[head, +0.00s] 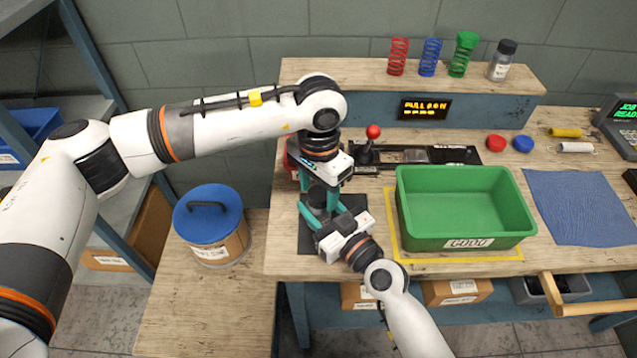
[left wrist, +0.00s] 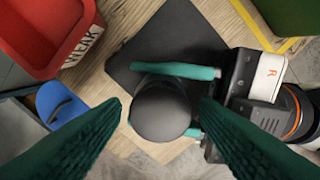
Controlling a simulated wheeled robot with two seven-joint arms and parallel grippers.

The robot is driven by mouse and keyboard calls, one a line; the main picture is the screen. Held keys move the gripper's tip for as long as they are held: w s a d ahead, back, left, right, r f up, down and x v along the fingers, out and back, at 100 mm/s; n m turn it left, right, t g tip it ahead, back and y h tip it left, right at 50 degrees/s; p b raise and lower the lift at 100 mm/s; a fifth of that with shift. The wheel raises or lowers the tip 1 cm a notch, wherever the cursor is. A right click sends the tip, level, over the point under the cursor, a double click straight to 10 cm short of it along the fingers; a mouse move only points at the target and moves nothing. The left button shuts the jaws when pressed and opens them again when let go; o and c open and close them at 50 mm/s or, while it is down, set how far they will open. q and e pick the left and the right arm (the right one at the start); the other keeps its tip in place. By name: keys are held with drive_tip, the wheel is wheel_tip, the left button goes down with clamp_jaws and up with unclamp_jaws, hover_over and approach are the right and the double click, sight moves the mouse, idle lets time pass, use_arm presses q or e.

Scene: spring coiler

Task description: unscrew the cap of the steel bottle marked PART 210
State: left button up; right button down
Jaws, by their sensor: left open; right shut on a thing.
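A bottle with a dark round cap (head: 318,194) stands over the black mat (head: 313,238) at the bench's left end. Its label and most of its body are hidden. In the left wrist view the cap (left wrist: 162,108) shows from above. My right gripper (head: 312,215) is shut on the bottle below the cap; its teal fingers (left wrist: 175,70) lie on either side. My left gripper (head: 334,197) points down over the cap, open. Its fingers (left wrist: 163,118) show on both sides of the cap, with gaps visible.
A green GOOD bin (head: 465,243) stands to the right, near my right gripper. A red WEAK bin (left wrist: 75,50) is close to my left gripper. Behind are a red-knobbed lever (head: 373,132) and a shelf (head: 340,72) with springs and another dark-capped bottle (head: 500,66). A blue cloth (head: 580,205) lies right.

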use_arm(q)
drive_tip(key=c, duration=1)
drive_tip(key=n, duration=2)
drive_tip(key=shift+r+n, duration=0.1)
drive_tip(key=shift+n, duration=0.3)
drive_tip(key=n, duration=0.4)
drive_tip(key=shift+n, duration=0.3)
drive_tip(key=n, duration=1.1)
drive_tip(key=shift+n, duration=0.4)
drive_tip(key=n, duration=0.4)
drive_tip(key=shift+n, duration=0.4)
drive_tip(key=n, duration=1.8)
drive_tip(key=shift+n, duration=0.3)
drive_tip(key=n, duration=0.4)
drive_tip(key=shift+r, duration=0.1)
